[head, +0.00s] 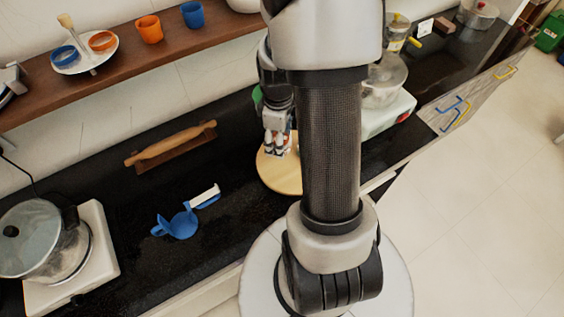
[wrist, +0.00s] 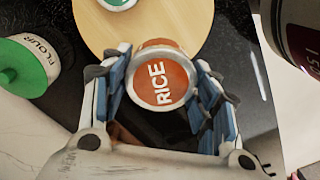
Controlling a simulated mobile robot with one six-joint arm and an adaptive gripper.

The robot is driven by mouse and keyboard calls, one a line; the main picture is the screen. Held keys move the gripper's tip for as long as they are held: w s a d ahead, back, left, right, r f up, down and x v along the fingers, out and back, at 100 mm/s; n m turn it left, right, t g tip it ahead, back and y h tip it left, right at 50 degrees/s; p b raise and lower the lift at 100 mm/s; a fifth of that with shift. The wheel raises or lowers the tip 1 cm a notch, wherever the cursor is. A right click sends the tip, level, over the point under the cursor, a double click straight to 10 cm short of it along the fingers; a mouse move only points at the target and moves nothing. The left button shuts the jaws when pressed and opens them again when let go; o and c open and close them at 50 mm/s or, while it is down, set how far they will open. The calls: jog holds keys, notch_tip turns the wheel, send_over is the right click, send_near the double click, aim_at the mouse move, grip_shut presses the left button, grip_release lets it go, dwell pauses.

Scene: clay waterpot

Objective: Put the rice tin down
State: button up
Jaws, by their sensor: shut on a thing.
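The rice tin (wrist: 162,84) is orange with a white rim and the white word RICE; it sits between my fingers in the wrist view. My gripper (wrist: 163,62) is shut on it, one blue-padded finger on each side. In the head view my gripper (head: 277,146) is over the far part of the round wooden board (head: 280,177), and my arm hides much of that area. In the wrist view the tin overlaps the near edge of the board (wrist: 183,22). I cannot tell whether the tin touches anything beneath it.
A flour tin (wrist: 28,63) with a green lid stands left of the board in the wrist view. Another white tin (wrist: 119,3) is on the board.

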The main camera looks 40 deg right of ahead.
aim_at(279, 167)
notch_tip(279, 167, down, 11)
jog(key=b, duration=0.3)
jog(key=shift+f, duration=0.2)
jog(key=o, duration=1.2)
notch_tip(279, 167, up, 13)
jog(key=p, duration=0.4)
jog(key=shift+f, duration=0.2)
jog(key=w+a+r+m+t, duration=0.1)
jog(key=a+r, duration=0.4)
jog(key=r, duration=0.3)
jog(key=s+a+r+m+t, duration=0.1)
jog(key=s+a+r, duration=0.2)
jog(key=a+r, duration=0.1)
jog(key=s+a+r+m+t, duration=0.1)
jog(key=s+a+r+m, duration=0.1)
jog(key=s+a+r, duration=0.2)
jog(key=s+a+r+m+t, duration=0.1)
jog(key=s+a+r+m, duration=0.1)
jog(key=a+r, duration=0.4)
jog(key=shift+s+a+t, duration=0.3)
jog(key=shift+s+a, duration=0.15)
jog(key=shift+s, duration=0.4)
